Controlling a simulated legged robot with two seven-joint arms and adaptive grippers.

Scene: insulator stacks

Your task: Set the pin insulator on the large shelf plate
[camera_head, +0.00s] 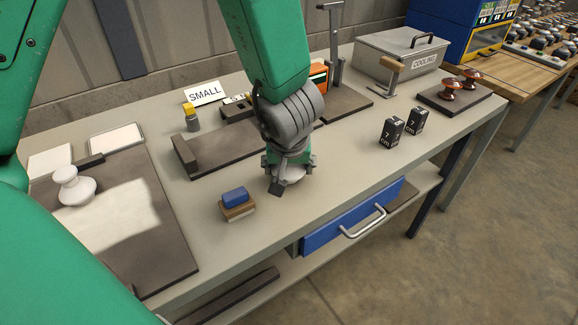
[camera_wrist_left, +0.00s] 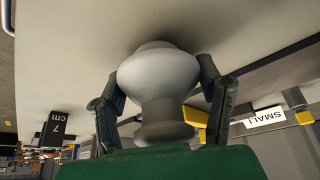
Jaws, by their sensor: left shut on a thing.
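My left gripper (camera_head: 285,178) points down over the bench, right of the blue-topped block, with its fingertips low near the tabletop. In the left wrist view, its two dark fingers (camera_wrist_left: 165,95) are shut on a smooth grey-white insulator (camera_wrist_left: 158,75) with a wide round body and a narrower neck. Another white insulator (camera_head: 75,187) stands on the dark plate (camera_head: 165,240) at the left. I cannot tell which plate is the large shelf plate. My right gripper is out of view.
A blue-topped block (camera_head: 236,203) and two dark marked blocks (camera_head: 391,133) flank the gripper. Behind it are a SMALL sign (camera_head: 205,93) and a yellow-capped bottle (camera_head: 191,118). A COOLING box (camera_head: 400,50) stands at the back. A blue drawer (camera_head: 350,220) and lower shelf lie below.

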